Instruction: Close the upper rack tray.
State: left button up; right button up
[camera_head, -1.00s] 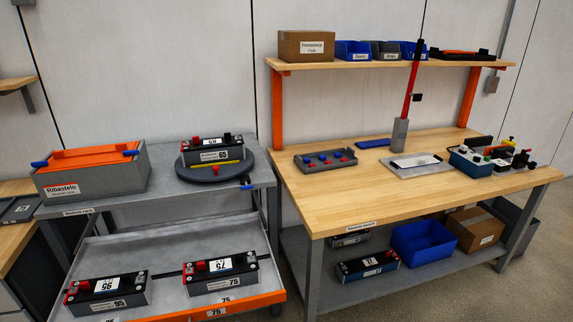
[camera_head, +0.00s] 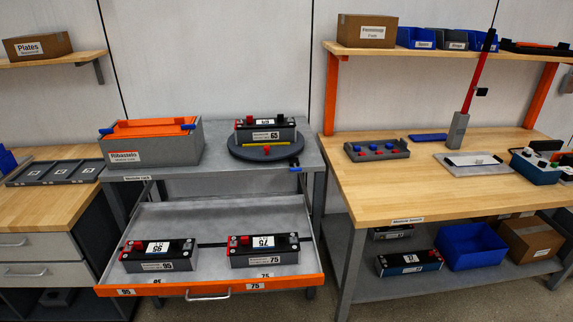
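The upper rack tray (camera_head: 205,217) is pulled out from the grey rack (camera_head: 250,178), below its top surface. It has an orange front edge (camera_head: 180,289) with a metal handle (camera_head: 211,296) and number labels. Two black battery modules sit in it: one marked 95 (camera_head: 160,255) on the left and one marked 75 (camera_head: 263,250) on the right. Neither of my grippers shows in the head view.
The rack top holds a grey bin with an orange lid (camera_head: 165,148) and a module on a round turntable (camera_head: 265,150). A wooden workbench (camera_head: 420,200) stands close on the right. A drawer cabinet (camera_head: 40,250) stands on the left. Floor shows in front.

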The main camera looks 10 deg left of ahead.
aim_at(210, 222)
jog(key=u, duration=1.15)
